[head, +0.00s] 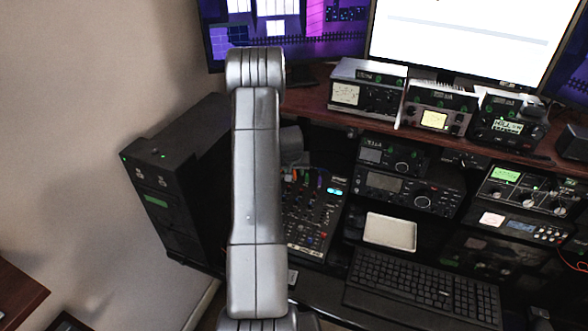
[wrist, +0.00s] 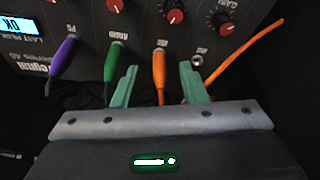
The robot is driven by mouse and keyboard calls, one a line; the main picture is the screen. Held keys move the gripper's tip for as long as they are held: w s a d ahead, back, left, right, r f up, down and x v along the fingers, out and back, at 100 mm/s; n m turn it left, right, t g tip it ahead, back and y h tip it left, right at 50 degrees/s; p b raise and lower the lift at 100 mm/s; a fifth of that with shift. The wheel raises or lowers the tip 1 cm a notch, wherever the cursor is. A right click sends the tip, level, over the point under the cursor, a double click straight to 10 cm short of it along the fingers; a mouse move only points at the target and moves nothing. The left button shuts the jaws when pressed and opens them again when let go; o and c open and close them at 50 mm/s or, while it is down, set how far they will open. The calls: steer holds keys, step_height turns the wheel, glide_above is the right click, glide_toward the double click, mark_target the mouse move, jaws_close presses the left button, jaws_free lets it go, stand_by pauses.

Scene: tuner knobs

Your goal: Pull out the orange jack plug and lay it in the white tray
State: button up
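The orange jack plug (wrist: 159,68) stands in a socket of the dark panel in the wrist view. My gripper (wrist: 158,67) is open, with one green finger on each side of the plug and a visible gap to both. An orange cable (wrist: 243,55) runs from upper right down behind the right finger. The white tray (head: 390,244) lies empty in the head view, right of the mixer panel (head: 318,235) and above the keyboard. My arm hides the gripper in the head view, and the orange plug is too small there to tell surely.
A green plug (wrist: 113,62) is just left of the left finger, and a purple plug (wrist: 63,55) is farther left. Red-capped knobs (wrist: 228,22) line the panel above. The keyboard (head: 420,287) lies below the tray; radios (head: 408,190) stand behind it.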

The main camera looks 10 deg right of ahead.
steer(key=shift+c, duration=0.5)
jaws_close()
steer(key=shift+r, duration=0.15)
steer(key=shift+s+a+r+p, duration=0.15)
steer(key=shift+r+p, duration=0.25)
steer(key=shift+r, duration=1.05)
steer(key=shift+s+a+r+p, duration=0.1)
steer(key=shift+r+p, duration=0.25)
steer(key=shift+r, duration=1.1)
